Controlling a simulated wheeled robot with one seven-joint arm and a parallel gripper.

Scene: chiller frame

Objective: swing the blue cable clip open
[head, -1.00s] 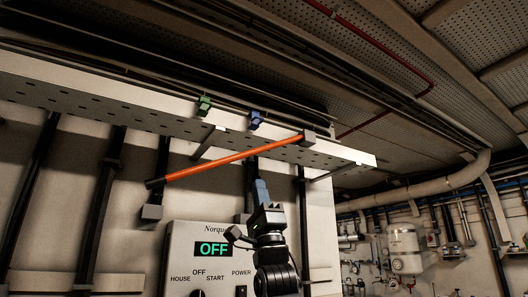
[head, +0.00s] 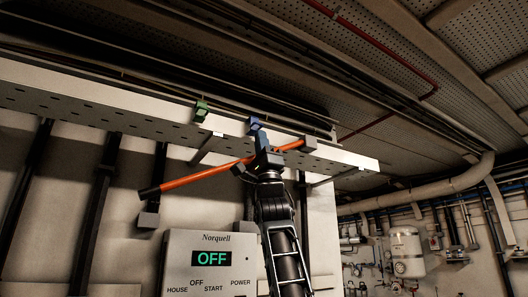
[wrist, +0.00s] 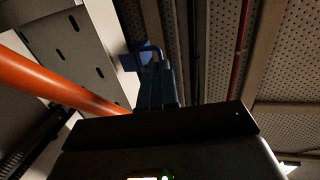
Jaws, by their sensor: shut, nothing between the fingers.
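The blue cable clip (head: 254,123) sits on the upper edge of the perforated white cable tray (head: 345,157). In the wrist view the blue clip (wrist: 129,62) is just left of my fingertips, with a blue loop-like part curving over beside them. My gripper (head: 261,136) is raised at the tray edge, right below the clip in the head view. Its two fingers (wrist: 156,60) are together, with nothing held. Whether a fingertip touches the clip I cannot tell. My gripper hides part of the tray behind it.
A green clip (head: 201,111) sits on the tray to the left. An orange bar (head: 205,173) with a black end slants under the tray and passes behind my gripper. The Norquell panel (head: 211,240) reads OFF below. Pipes and cables run overhead.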

